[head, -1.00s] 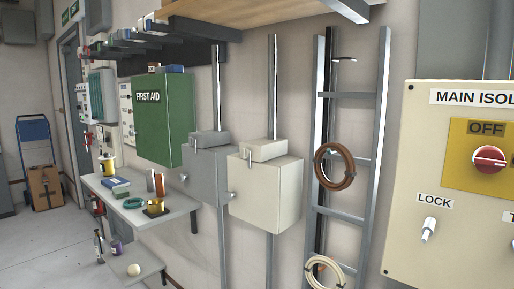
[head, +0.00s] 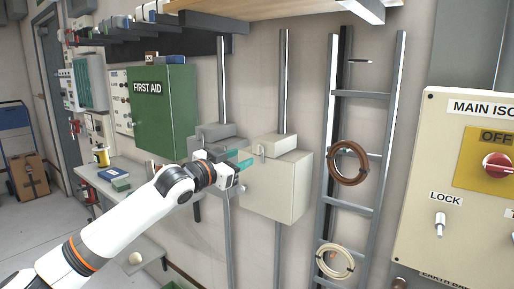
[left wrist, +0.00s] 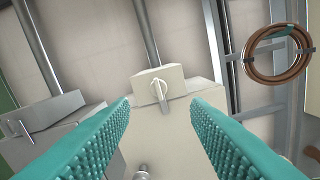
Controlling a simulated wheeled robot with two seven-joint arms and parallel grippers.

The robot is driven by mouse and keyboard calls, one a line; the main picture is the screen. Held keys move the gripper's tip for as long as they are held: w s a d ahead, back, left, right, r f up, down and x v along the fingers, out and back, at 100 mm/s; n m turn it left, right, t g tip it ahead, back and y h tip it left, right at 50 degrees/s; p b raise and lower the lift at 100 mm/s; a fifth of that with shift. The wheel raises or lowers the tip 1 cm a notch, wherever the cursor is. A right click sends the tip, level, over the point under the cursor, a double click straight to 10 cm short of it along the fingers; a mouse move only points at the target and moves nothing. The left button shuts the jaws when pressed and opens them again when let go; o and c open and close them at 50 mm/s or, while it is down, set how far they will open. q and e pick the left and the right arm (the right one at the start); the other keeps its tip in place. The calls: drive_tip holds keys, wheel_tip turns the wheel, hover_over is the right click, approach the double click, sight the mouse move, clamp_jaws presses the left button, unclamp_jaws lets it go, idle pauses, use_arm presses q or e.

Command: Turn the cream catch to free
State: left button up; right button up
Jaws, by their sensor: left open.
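The cream box (head: 285,195) hangs on the wall with a smaller cream block (head: 282,146) on top. The cream catch (head: 263,151) is a small metal lever on the block's front. In the left wrist view the catch (left wrist: 160,94) hangs down, slightly tilted, between my fingertips in the picture. My left gripper (head: 241,164) is open and empty, with teal ribbed fingers, in front of the box and apart from the catch. My right gripper is not in view.
A grey box (left wrist: 45,140) with a similar lever stands left of the cream one. A ladder rack (head: 364,152) with a brown cable coil (head: 333,165) is to the right. A wooden shelf (head: 275,10) overhangs above. The main isolator panel (head: 440,180) is at far right.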

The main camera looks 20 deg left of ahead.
sight(257, 150)
use_arm(q)
drive_tip(key=p+x, duration=0.2)
drive_tip(key=x, duration=0.4)
drive_tip(key=shift+a+r, duration=0.1)
drive_tip(key=shift+r, duration=0.05)
drive_tip(key=shift+w+d, duration=0.25)
drive_tip(key=shift+w, duration=0.45)
drive_tip(key=shift+c, duration=0.2)
